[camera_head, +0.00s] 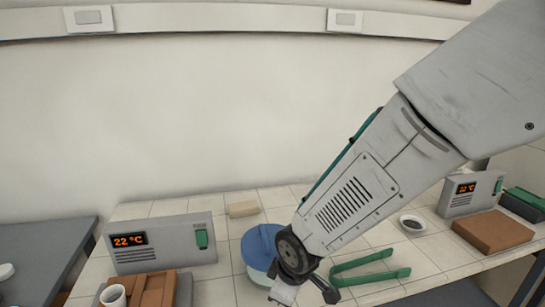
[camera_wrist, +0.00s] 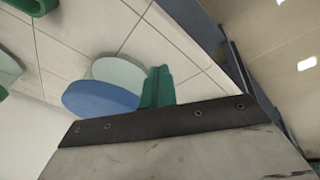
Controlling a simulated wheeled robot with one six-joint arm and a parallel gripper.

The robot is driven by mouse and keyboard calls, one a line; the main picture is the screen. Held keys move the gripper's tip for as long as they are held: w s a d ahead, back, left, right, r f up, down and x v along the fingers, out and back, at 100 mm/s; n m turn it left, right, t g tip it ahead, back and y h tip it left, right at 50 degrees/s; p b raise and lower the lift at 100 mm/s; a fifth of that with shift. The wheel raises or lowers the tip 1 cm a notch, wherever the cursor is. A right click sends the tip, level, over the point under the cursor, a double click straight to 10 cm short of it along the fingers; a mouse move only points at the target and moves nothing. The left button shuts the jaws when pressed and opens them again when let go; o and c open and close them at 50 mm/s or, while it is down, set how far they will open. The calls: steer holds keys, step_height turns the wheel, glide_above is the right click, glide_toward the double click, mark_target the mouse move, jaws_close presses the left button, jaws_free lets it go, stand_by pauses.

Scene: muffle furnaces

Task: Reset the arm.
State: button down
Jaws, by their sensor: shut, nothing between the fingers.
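My arm reaches down from the upper right of the head view. My gripper (camera_head: 305,292) is at its lower end, low in the picture, shut and empty, just in front of and partly over a round container with a blue lid (camera_head: 258,248). The wrist view shows the blue disc (camera_wrist: 100,98) and a pale round part (camera_wrist: 118,70) beside a green piece (camera_wrist: 158,86) that I cannot identify for sure. The fingertips are not clearly seen there. I cannot tell whether my gripper touches the container.
Green tongs (camera_head: 370,268) lie right of my gripper on the tiled bench. Furnaces showing 22 °C stand left (camera_head: 165,245) and right (camera_head: 468,195). Near them are brown blocks (camera_head: 160,285), a white cup (camera_head: 113,297), a small bowl (camera_head: 412,224), a brown board (camera_head: 495,230) and a beige block (camera_head: 243,209).

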steer(key=s+d+r+m+g+h, duration=0.1)
steer(key=s+d+r+m, duration=0.5)
steer(key=s+d+r, duration=0.3)
steer(key=s+d+r+m, duration=0.7)
steer(key=s+d+r, duration=0.2)
steer(key=d, duration=0.6)
steer(key=shift+d+r+m+g+h, duration=0.2)
steer(key=shift+r+m+g+h, duration=0.15)
steer(key=shift+r, duration=0.55)
